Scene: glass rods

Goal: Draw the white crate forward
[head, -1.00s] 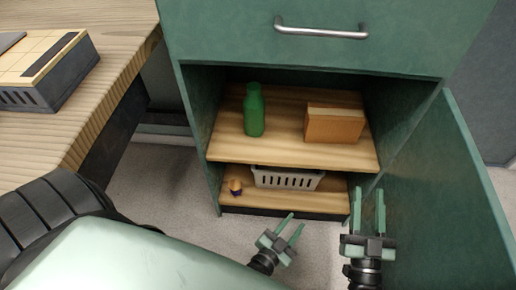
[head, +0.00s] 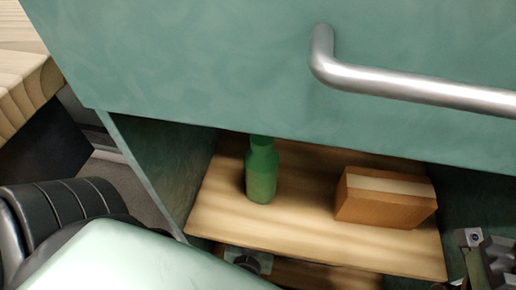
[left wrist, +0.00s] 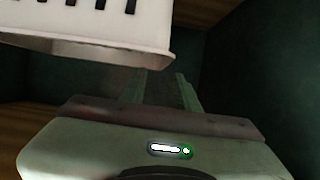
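The white crate (left wrist: 95,22) shows at the top left of the left wrist view, with dark slots in its wall and a rounded lower rim. The head view does not show it; the upper shelf (head: 300,235) covers that area. My left gripper (left wrist: 160,78) has its two greenish fingers apart, with a dark gap between them. In the head view only a dark part of that wrist shows under the shelf edge.
A green bottle (head: 262,172) and a brown box (head: 386,198) stand on the upper shelf. A drawer front (head: 220,60) with a metal handle (head: 420,86) hangs above the opening. A wooden table corner (head: 22,85) is at the left.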

